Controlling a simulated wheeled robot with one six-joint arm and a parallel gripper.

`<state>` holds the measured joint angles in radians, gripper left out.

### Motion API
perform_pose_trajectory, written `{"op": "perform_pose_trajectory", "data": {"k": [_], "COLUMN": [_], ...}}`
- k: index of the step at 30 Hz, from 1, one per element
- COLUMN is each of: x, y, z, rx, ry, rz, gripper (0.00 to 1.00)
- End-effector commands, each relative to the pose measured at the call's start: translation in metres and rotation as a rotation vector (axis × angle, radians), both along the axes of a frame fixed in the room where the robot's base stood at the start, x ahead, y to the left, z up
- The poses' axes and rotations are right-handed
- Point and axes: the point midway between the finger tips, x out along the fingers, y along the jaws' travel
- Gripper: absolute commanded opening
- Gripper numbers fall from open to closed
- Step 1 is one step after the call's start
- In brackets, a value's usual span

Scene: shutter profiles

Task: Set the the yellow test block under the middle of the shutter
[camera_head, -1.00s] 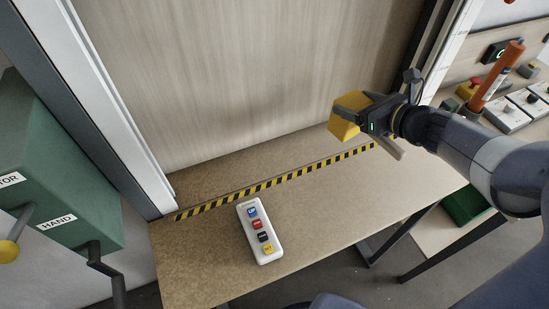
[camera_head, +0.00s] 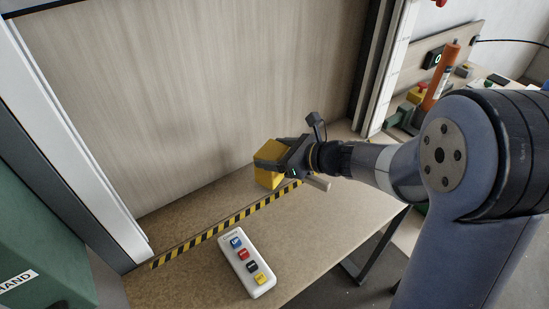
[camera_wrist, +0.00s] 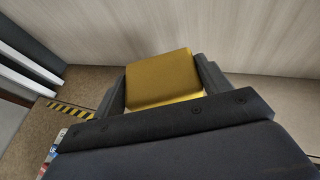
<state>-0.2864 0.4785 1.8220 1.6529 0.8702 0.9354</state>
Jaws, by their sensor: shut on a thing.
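The yellow test block (camera_head: 268,178) is held in my gripper (camera_head: 272,160), over the right part of the table close to the striped line. In the wrist view the block (camera_wrist: 163,80) sits between the two dark fingers (camera_wrist: 165,85), with a finger on each side. I cannot tell how high it is above the table. The shutter (camera_head: 190,90) is a pale wood-grained panel behind the table. The black-and-yellow striped line (camera_head: 225,225) runs along the table in front of the shutter, partly hidden at its right end by my gripper.
A white button box (camera_head: 247,262) with several coloured buttons lies on the table (camera_head: 185,285) in front of the line. A green box (camera_head: 40,240) stands at the left. A bench at the right carries an orange tool (camera_head: 440,75). The table's middle is clear.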

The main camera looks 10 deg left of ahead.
Motion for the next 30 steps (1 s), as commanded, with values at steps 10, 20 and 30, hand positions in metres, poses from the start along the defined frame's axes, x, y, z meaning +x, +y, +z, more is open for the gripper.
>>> {"op": "perform_pose_trajectory", "data": {"k": [10,20,30], "x": [0.0,0.0,0.0], "y": [0.0,0.0,0.0], "z": [-0.013,-0.016,-0.016], "rx": [0.001,0.0,0.0], "ry": [-0.001,-0.001,-0.001], "rz": [0.0,0.0,0.0], "gripper": [0.48,0.85,0.94]}}
